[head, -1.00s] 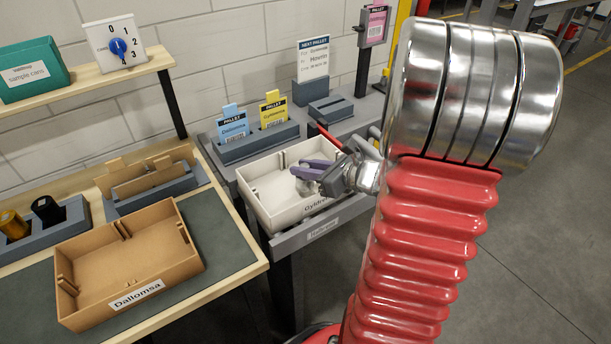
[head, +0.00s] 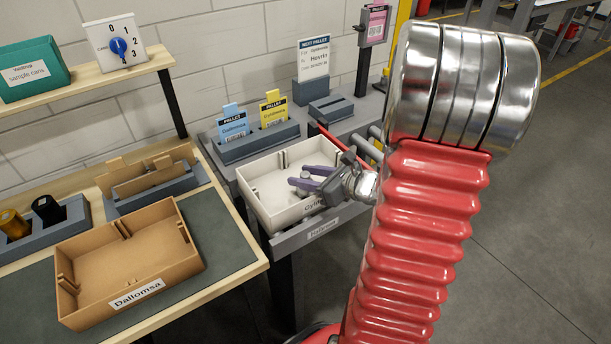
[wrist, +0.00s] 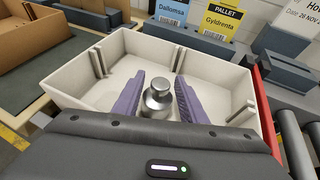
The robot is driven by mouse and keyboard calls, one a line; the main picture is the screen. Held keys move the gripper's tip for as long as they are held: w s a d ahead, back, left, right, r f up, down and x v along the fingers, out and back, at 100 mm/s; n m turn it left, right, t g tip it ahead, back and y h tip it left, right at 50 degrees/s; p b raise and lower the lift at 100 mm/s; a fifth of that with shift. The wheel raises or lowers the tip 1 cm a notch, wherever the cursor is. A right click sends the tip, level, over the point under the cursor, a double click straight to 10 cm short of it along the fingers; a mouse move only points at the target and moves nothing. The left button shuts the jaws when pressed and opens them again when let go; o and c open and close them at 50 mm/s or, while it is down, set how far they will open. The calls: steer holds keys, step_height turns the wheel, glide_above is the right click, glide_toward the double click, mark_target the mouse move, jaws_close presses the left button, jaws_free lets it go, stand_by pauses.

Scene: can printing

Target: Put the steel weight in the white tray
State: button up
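The white tray (head: 262,208), labelled Gyldrenta, sits on the grey stand. The steel weight (wrist: 157,101), a shiny cylinder with a knob on top, is upright inside the tray in the wrist view. My gripper (head: 303,177) reaches into the tray from the right with its purple fingers spread. In the wrist view my gripper (wrist: 159,80) has one finger on each side of the weight, with a gap visible on both sides. The weight's lower part is hidden behind the gripper body.
A tan tray (head: 130,265) labelled Dallomsa lies on the left bench. Blue and yellow pallet cards (head: 273,108) stand in a grey holder behind the white tray. Grey rollers (head: 372,148) lie to its right.

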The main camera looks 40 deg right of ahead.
steer(key=v, duration=1.2)
steer(key=shift+r, duration=0.2)
steer(key=shift+a, duration=0.1)
stand_by(0.7)
steer(key=s+a+r+n+g+y, duration=0.15)
steer(key=a+n+g, duration=0.65)
steer(key=a+n, duration=1)
steer(key=s+a+r+n+h, duration=0.4)
steer(key=a+r+n, duration=0.3)
steer(key=n, duration=0.8)
steer(key=shift+s+a+h, duration=0.15)
steer(key=shift+a+h, duration=0.3)
steer(key=shift+h, duration=0.1)
